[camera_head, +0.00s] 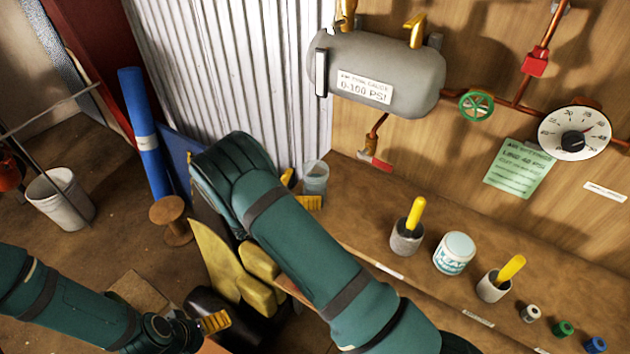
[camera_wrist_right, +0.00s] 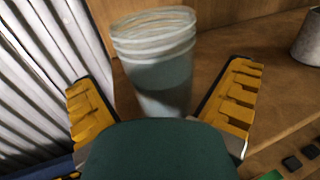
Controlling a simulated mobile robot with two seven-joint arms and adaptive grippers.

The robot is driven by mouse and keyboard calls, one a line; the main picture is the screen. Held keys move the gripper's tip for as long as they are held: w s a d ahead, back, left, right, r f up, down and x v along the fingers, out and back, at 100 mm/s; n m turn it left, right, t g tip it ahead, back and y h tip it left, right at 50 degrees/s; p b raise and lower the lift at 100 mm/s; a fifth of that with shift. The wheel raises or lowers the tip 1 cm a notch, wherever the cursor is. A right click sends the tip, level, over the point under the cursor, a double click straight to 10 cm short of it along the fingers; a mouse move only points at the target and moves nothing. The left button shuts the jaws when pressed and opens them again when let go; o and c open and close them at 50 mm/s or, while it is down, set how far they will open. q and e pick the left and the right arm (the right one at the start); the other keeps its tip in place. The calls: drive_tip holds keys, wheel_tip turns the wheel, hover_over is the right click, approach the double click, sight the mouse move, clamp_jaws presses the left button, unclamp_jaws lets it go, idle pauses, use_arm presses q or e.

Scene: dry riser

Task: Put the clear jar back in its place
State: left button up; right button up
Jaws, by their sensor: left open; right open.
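The clear jar (camera_head: 315,180) stands at the left end of the wooden bench (camera_head: 352,190), by the corrugated wall. In the right wrist view the clear jar (camera_wrist_right: 158,72) is upright, see-through and ribbed near its rim. My right gripper (camera_head: 299,190) is open. In the right wrist view its yellow-padded fingers (camera_wrist_right: 165,98) are spread to either side of the jar, with gaps visible. The jar's lower part is hidden behind the dark green gripper body. My left gripper (camera_head: 213,322) is open and empty, low at the lower left, partly hidden by its own arm.
On the bench stand a grey pot (camera_head: 405,240) with a yellow handle, a white labelled tub (camera_head: 454,254), another yellow-handled pot (camera_head: 491,288) and several small caps. A grey tank (camera_head: 390,70) and a red-handled valve (camera_head: 376,162) hang above.

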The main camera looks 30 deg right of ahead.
drive_tip(key=v, duration=0.9)
